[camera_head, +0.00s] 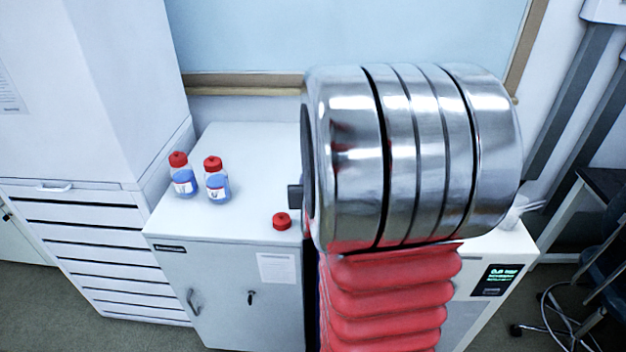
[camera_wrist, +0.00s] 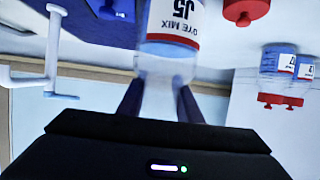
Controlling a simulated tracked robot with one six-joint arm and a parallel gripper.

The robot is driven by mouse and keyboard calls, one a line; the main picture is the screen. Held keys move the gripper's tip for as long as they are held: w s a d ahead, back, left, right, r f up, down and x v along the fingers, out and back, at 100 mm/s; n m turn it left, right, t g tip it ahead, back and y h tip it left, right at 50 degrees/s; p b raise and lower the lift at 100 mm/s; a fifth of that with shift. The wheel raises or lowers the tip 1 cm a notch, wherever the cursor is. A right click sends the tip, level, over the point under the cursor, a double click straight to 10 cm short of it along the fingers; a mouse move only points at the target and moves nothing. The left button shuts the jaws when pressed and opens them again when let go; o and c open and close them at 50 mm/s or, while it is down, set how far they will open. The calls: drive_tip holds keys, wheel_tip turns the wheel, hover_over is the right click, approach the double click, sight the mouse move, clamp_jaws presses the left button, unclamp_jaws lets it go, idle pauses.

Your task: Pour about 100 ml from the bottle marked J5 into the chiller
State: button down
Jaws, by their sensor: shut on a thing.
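The J5 bottle (camera_wrist: 172,20), with a white, blue and red label reading "J5 DYE MIX", is between the two dark fingers of my gripper (camera_wrist: 160,100) in the wrist view. That view is inverted; the bottle looks roughly upright, gripped at its clear upper part. Its mouth is hidden by my gripper's body. The bottle is hidden behind my arm in the head view. A loose red cap (camera_head: 282,221) lies on the white cabinet top and also shows in the wrist view (camera_wrist: 245,10). The white unit with a green-lit display, apparently the chiller (camera_head: 517,242), is partly covered by my arm.
Two red-capped bottles of blue liquid, one on the left (camera_head: 183,176) and one beside it (camera_head: 217,181), stand on the cabinet (camera_head: 240,140). A white bent fitting (camera_wrist: 50,60) shows left in the wrist view. A chair (camera_head: 580,290) stands far right.

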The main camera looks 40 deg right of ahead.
drive_tip(key=shift+s+d+r, duration=0.1)
drive_tip(key=shift+d, duration=0.15)
drive_tip(key=shift+s+d+m+t+y, duration=0.15)
drive_tip(key=shift+s+d+m+y, duration=0.1)
drive_tip(key=shift+d+m+y, duration=0.4)
drive_tip(key=shift+s+d+m+t+y, duration=0.15)
drive_tip(key=shift+s+d+m+y, duration=0.1)
drive_tip(key=shift+d+m+y, duration=0.35)
drive_tip(key=shift+s, duration=0.1)
idle(0.3)
drive_tip(key=shift+s+d+m+y, duration=0.1)
drive_tip(key=shift+d+m+y, duration=0.25)
drive_tip(key=shift+m, duration=0.1)
drive_tip(key=shift+f+m+y, duration=0.4)
drive_tip(key=shift+m, duration=0.1)
idle(0.6)
drive_tip(key=shift+f+t, duration=0.15)
drive_tip(key=shift+t, duration=0.15)
